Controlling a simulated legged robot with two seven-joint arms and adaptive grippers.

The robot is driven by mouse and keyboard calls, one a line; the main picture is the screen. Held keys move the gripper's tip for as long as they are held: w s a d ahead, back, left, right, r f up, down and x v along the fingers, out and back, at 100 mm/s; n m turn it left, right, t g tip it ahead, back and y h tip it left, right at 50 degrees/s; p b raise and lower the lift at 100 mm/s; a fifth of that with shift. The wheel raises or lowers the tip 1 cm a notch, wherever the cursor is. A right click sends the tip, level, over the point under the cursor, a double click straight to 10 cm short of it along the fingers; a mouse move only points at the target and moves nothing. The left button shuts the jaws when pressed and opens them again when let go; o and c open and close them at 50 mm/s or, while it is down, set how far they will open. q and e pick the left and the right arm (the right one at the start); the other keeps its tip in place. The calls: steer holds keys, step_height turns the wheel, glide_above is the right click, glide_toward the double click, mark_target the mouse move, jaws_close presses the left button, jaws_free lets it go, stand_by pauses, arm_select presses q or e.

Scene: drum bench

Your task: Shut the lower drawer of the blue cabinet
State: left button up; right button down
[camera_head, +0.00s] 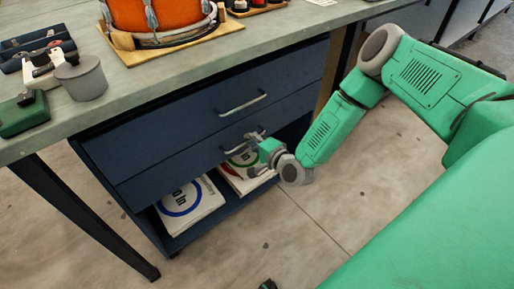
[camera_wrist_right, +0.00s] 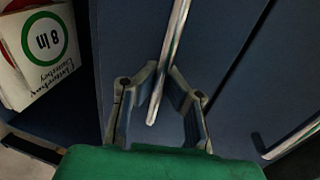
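The blue cabinet (camera_head: 100,150) stands under the bench with two drawer fronts. The lower drawer (camera_head: 180,172) looks nearly flush with the upper drawer (camera_head: 190,122); any small gap is hard to judge. My right gripper (camera_head: 250,140) is at the lower drawer's handle (camera_head: 233,150), in front of the cabinet. In the right wrist view my right gripper (camera_wrist_right: 162,100) is open, with the lower handle (camera_wrist_right: 168,65) running between its fingers; contact is unclear. A small dark and green piece at the bottom edge of the head view may be my left gripper (camera_head: 268,285).
The upper drawer has its own handle (camera_head: 243,104). Boxed drumheads (camera_head: 188,203) lie on the open shelf below. The bench top (camera_head: 150,75) carries an orange drum (camera_head: 160,14), a grey cup (camera_head: 82,78) and a green case (camera_head: 22,116). Floor in front is clear.

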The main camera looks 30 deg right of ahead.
steer(key=c, duration=1.6)
jaws_free()
steer(key=shift+f, duration=0.15)
steer(key=v, duration=1.2)
steer(key=s+a+f+n+g+y+p, duration=0.1)
steer(key=s+a+n+g+y+p, duration=0.2)
steer(key=s+a+n+g+p, duration=0.55)
steer(key=s+d+r+n+g+h, duration=0.1)
steer(key=s+r+n+g+h, duration=0.1)
steer(key=s, duration=0.5)
steer(key=s+d+r+n+g+h+p, duration=0.1)
steer(key=s+d+r+n+g+h, duration=0.1)
steer(key=s+n+g, duration=0.2)
steer(key=s+n, duration=0.3)
